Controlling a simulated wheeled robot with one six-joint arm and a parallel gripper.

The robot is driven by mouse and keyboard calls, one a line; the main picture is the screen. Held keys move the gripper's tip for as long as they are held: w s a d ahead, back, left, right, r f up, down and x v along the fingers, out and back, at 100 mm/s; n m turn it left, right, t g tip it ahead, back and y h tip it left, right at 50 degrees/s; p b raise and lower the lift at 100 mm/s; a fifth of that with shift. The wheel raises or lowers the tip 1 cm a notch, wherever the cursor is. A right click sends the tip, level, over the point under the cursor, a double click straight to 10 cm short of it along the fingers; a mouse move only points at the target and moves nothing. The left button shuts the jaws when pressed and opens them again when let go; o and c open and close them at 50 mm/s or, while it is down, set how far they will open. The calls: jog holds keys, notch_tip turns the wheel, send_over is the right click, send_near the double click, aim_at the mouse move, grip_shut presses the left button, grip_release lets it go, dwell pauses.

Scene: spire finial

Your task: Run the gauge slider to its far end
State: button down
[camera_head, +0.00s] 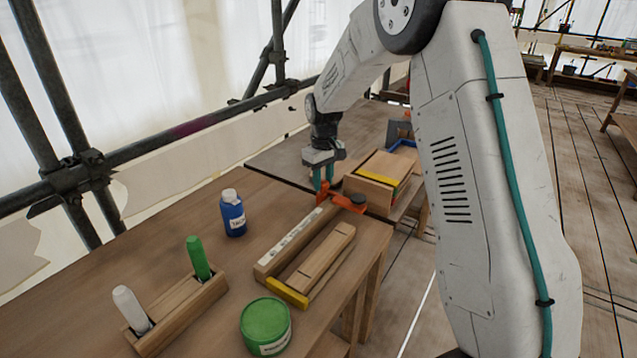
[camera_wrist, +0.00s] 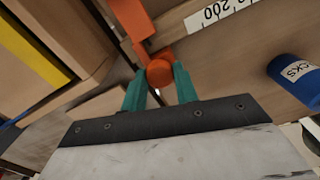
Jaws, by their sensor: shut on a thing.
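The gauge (camera_head: 292,240) is a wooden block with a white numbered scale, lying on the workbench; the scale (camera_wrist: 215,12) also shows in the wrist view, reading 200. The orange slider (camera_head: 328,196) is at the gauge's far end, by the high numbers. Its round orange knob (camera_wrist: 160,72) is between the teal fingers of my gripper (camera_head: 323,180). My gripper is shut on the knob, and its fingertips (camera_wrist: 161,80) touch it on both sides. Whether the slider touches an end stop is hidden.
A wooden box with a yellow strip (camera_head: 382,168) stands close right of my gripper. A blue bottle (camera_head: 233,213) stands left of the gauge. A green tin (camera_head: 265,325) and a wooden rack (camera_head: 180,315) holding a green and a white marker are nearer. The bench edge is to the right.

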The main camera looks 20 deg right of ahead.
jog(key=shift+w+d+r, duration=0.15)
jog(key=c, duration=1.1)
grip_release()
jog(key=shift+d, duration=0.15)
jog(key=shift+o, duration=0.2)
jog(key=shift+r, duration=0.1)
notch_tip(320, 180, up, 8)
jog(key=shift+f, duration=0.25)
